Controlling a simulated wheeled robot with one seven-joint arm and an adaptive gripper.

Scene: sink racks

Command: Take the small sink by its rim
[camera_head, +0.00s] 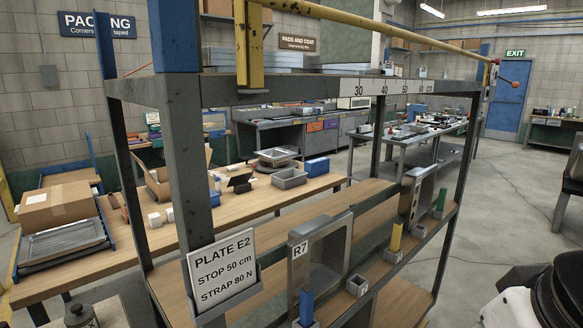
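A grey metal sink stands on edge in the rack, a rounded shell (343,245) beside the label R7. A second, narrower grey sink (417,195) stands upright farther along the rack to the right. A small grey rectangular basin (289,179) lies on the wooden bench behind the rack, with a shallower metal basin (277,156) just beyond it. I cannot tell for certain which of these is the small sink. My gripper does not show. White and black parts, probably mine, show at the bottom right, apart from the sinks.
The rack's grey post (187,150) and top beam (300,92) with a centimetre scale stand in front. A yellow bar (370,24) runs above. A sign (222,272) reads PLATE E2, STOP 50 cm, STRAP 80 N. Open floor (490,215) lies to the right.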

